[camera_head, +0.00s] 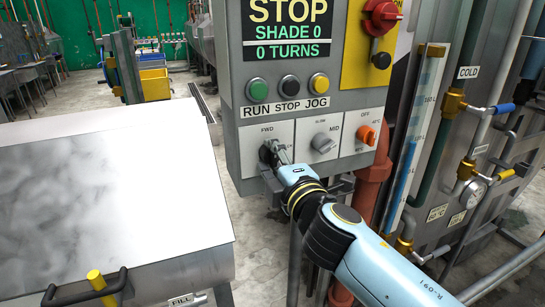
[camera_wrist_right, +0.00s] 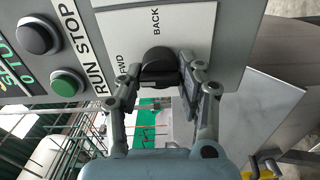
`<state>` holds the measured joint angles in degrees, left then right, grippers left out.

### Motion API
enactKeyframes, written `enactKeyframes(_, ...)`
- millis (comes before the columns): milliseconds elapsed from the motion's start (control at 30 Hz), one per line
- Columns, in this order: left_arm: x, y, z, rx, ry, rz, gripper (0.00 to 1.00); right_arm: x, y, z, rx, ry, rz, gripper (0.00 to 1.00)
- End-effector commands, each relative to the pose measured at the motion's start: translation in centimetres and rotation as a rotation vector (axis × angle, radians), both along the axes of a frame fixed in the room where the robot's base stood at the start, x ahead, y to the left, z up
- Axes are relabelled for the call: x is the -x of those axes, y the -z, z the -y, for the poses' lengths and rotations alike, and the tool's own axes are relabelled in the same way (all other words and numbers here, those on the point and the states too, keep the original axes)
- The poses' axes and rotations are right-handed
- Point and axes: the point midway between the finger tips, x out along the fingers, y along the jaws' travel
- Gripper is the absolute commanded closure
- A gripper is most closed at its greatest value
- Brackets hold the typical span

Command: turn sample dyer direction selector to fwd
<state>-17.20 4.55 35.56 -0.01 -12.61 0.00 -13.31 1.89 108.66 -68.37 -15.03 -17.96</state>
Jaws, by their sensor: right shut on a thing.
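The direction selector is a black knob (camera_wrist_right: 159,66) on a white plate with the words FWD and BACK, seen in the right wrist view. In the head view its plate (camera_head: 257,133) is the leftmost on the grey control panel, and the knob is mostly hidden by my gripper. My right gripper (camera_head: 275,154) reaches up to this plate from below right. In the right wrist view its two fingers (camera_wrist_right: 162,82) are closed around the knob, one on each side. Which way the knob points cannot be told clearly. My left gripper is not in view.
Beside it sit a grey MID knob (camera_head: 323,143) and an orange OFF knob (camera_head: 367,135). Above are green, black and yellow buttons (camera_head: 289,86) and a display (camera_head: 289,30) reading STOP. A metal lid (camera_head: 110,190) fills the left; pipes (camera_head: 480,130) stand right.

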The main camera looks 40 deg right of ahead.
Motion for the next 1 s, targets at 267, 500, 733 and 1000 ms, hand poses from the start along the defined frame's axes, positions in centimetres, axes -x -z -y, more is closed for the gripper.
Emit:
enactKeyframes(267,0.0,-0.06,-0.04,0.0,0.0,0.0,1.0,0.05,0.2,-0.01,0.053,0.0,-0.016,0.96)
enactKeyframes(500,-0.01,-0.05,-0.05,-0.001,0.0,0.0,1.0,0.06,0.23,-0.01,0.058,0.0,-0.018,0.95)
enactKeyframes(733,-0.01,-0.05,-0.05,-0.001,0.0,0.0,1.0,0.06,0.24,-0.01,0.057,0.0,-0.018,0.56)
enactKeyframes(1000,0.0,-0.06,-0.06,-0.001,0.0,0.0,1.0,0.03,0.12,-0.01,0.057,0.0,-0.016,0.4)
